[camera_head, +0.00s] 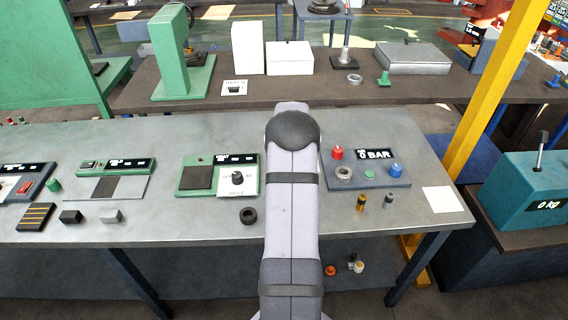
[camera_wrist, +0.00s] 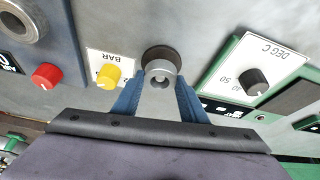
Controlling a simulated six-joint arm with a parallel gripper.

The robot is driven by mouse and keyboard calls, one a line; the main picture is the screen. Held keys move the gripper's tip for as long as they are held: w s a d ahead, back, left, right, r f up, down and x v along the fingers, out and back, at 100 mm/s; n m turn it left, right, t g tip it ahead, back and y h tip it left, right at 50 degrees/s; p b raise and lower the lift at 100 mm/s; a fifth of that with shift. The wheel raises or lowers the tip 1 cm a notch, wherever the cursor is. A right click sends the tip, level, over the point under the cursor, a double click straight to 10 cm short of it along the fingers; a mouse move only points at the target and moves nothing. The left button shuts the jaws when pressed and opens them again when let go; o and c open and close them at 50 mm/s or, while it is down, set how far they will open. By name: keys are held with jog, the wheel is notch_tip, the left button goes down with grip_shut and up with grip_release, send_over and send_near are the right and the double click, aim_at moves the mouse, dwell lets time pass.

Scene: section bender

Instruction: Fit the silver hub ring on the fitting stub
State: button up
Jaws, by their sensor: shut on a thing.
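In the wrist view my gripper (camera_wrist: 161,84) has its two blue fingers closed on a small silver ring-like piece (camera_wrist: 160,69) with a hole. A dark round piece (camera_wrist: 164,54) shows just behind it; I cannot tell whether the two touch. In the head view my arm hides the gripper and the held piece. I cannot tell for sure which part is the fitting stub.
The BAR panel (camera_head: 388,177) has a grey ring (camera_head: 345,174), a red knob (camera_head: 337,153) and a blue knob (camera_head: 396,169). A green dial panel (camera_head: 195,178) lies left of my arm. A black ring (camera_head: 249,216) lies near the table's front edge.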

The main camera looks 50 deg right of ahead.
jog(key=shift+f+b, duration=0.45)
jog(key=shift+f, duration=0.15)
jog(key=o, duration=1.5)
jog(key=shift+c, duration=0.2)
jog(key=b+v, duration=0.2)
jog(key=v, duration=0.5)
jog(key=shift+r, duration=0.15)
jog(key=shift+s, duration=0.1)
